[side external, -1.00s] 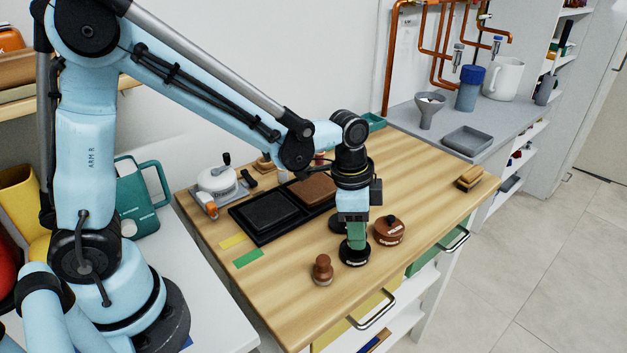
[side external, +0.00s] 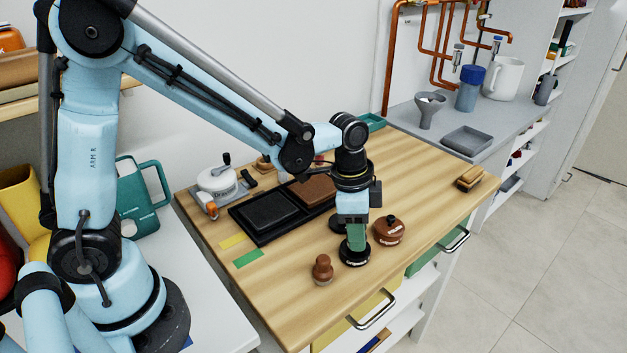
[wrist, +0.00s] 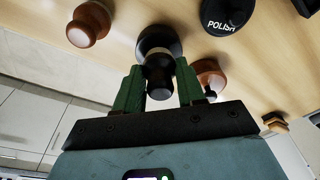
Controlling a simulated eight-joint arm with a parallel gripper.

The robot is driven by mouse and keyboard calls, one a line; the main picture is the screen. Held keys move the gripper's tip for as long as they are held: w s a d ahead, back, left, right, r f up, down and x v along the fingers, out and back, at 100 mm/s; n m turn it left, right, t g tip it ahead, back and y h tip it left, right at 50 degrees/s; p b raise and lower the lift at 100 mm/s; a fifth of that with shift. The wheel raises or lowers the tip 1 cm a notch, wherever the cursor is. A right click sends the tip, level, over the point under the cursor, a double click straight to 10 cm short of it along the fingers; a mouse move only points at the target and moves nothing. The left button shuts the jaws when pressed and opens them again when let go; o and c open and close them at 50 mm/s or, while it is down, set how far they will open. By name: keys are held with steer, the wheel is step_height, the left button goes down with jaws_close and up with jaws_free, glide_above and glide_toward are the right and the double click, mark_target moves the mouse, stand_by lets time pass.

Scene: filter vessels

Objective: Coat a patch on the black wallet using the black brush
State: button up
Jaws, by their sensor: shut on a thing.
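The black brush (wrist: 158,72), a round dark brush with a knob handle, stands on the wooden bench. My gripper (side external: 356,248) is above its round base (side external: 354,255) and shut on its handle, with one green finger on each side in the wrist view (wrist: 158,82). The black wallet (side external: 268,212) lies flat in the left half of a black tray (side external: 258,240), to the left of my gripper. A brown wallet (side external: 314,189) lies in the right half. A black tin marked POLISH (wrist: 228,14) stands behind the brush, partly hidden by my gripper in the side view.
A brown brush (side external: 322,269) stands left of my gripper, and a reddish-brown tin (side external: 389,230) close on its right. A white pot-like device (side external: 217,183) stands behind the tray. A wooden brush (side external: 470,178) lies at the far right. The bench's right part is mostly clear.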

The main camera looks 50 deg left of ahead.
steer(key=shift+f, duration=0.5)
stand_by(1.2)
steer(key=shift+r, duration=0.1)
steer(key=shift+r, duration=3.45)
